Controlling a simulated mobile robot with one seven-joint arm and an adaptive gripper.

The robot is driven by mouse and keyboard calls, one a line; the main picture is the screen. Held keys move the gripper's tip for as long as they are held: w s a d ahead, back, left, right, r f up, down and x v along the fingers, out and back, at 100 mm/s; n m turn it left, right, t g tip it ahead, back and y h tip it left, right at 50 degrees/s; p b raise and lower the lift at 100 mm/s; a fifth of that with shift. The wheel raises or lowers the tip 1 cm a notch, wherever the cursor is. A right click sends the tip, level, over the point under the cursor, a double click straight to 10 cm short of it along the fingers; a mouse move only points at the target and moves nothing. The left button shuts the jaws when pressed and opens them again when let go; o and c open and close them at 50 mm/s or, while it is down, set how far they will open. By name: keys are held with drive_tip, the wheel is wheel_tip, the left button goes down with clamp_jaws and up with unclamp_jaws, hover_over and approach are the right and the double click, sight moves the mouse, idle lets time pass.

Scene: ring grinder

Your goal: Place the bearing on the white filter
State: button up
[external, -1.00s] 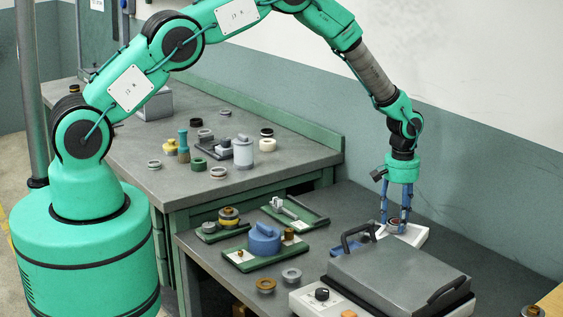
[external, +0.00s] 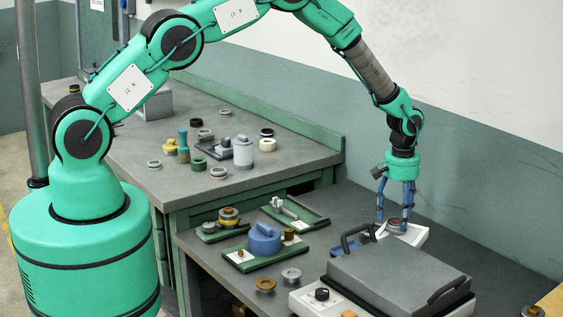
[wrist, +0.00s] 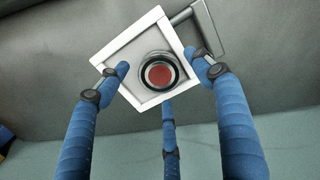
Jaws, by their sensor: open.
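The white filter (wrist: 172,97) shows in the wrist view as a tilted square with a white rim and a grey inner face. In the external view its white edge (external: 418,236) shows behind the grey machine. The bearing (wrist: 145,69), a dark and silver ring, lies on the filter's inner face around a red centre. It also shows small in the external view (external: 396,226). My gripper (wrist: 167,84) has blue fingers spread apart around the bearing, with visible gaps to it. It is open and holds nothing. In the external view my gripper (external: 394,219) points down over the filter.
The grey lidded machine (external: 385,272) with black handles stands just in front of the filter. Green trays (external: 242,266) with parts and loose rings (external: 291,275) lie to the left. The back wall is close behind my gripper.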

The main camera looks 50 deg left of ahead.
wheel_tip(320, 180, up, 11)
drive_tip(key=shift+r, duration=0.15)
idle(0.4)
drive_tip(key=shift+r, duration=0.1)
idle(0.4)
wheel_tip(320, 180, up, 19)
drive_tip(key=m+t, duration=0.1)
hover_over(397, 222)
drive_tip(key=s+a, duration=0.5)
drive_tip(key=s, duration=0.2)
drive_tip(key=s+a+r+m+t, duration=0.1)
drive_tip(key=s+a+r, duration=0.1)
drive_tip(key=s+r, duration=0.45)
drive_tip(key=s+a+r+m+t, duration=0.1)
drive_tip(key=s+a+r, duration=0.2)
drive_tip(key=s+r, duration=0.3)
drive_tip(key=s+a+r+m+t, duration=0.1)
drive_tip(key=s+a+r, duration=0.1)
drive_tip(key=s+r, duration=0.45)
drive_tip(key=s+a+r+m, duration=0.1)
drive_tip(key=s+a+r, duration=0.15)
drive_tip(key=s, duration=0.75)
drive_tip(key=s+a+m+t, duration=0.1)
drive_tip(key=s, duration=1.5)
drive_tip(key=shift+a+f+t, duration=0.25)
drive_tip(key=shift+f+t, duration=0.05)
